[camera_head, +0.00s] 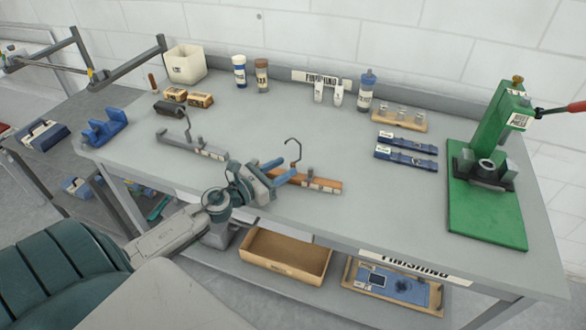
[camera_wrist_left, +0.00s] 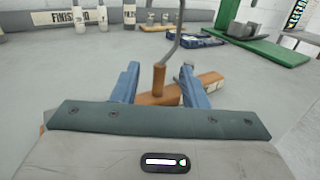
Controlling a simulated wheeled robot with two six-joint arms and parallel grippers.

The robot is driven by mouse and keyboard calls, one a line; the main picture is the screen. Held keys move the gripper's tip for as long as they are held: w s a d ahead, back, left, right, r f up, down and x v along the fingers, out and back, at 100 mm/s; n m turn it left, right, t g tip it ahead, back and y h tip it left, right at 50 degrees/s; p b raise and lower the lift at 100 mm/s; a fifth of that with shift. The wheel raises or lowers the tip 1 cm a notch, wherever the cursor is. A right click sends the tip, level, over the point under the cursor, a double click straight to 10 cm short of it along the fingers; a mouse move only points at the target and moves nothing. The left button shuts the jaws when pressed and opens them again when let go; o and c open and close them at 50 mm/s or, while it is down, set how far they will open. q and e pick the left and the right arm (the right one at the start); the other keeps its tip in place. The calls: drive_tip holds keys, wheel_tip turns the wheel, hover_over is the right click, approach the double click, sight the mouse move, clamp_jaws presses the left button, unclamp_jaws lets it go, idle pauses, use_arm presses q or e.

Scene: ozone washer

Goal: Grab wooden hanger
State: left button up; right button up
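The wooden hanger (camera_head: 322,184) lies on the grey table near its front edge, a brown bar with a metal hook rising from it. Its left part is hidden behind my left gripper (camera_head: 286,170) in the head view. In the left wrist view the wooden hanger (camera_wrist_left: 207,87) lies just beyond the blue fingers. My left gripper (camera_wrist_left: 160,84) is open, with the hanger's upright wooden stem and hook showing between its fingers. I cannot tell whether either finger touches it. My right gripper is not in view.
A grey hanger (camera_head: 196,145) lies to the left on the table (camera_head: 290,115). Blue bars (camera_head: 405,155) and a green press (camera_head: 486,205) stand to the right. A white bin (camera_head: 186,64) and bottles line the back. An open cardboard box (camera_head: 287,275) sits on the lower shelf.

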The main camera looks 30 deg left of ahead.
sight(291, 165)
use_arm(q)
drive_tip(key=shift+w+d+p, duration=0.2)
drive_tip(key=shift+w+p, duration=0.1)
drive_tip(key=shift+w, duration=0.2)
drive_tip(key=shift+w+r+p, duration=0.1)
drive_tip(key=shift+w+p, duration=0.15)
drive_tip(key=shift+p, duration=0.05)
drive_tip(key=p+x, duration=0.2)
drive_tip(key=x, duration=0.1)
drive_tip(key=shift+w, duration=0.2)
drive_tip(key=shift+w+d+f, duration=0.25)
drive_tip(key=shift+w+f, duration=0.1)
drive_tip(key=shift+w, duration=0.15)
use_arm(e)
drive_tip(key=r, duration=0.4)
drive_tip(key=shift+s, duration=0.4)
use_arm(q)
drive_tip(key=shift+s, duration=0.1)
drive_tip(key=shift+c, duration=0.9)
clamp_jaws()
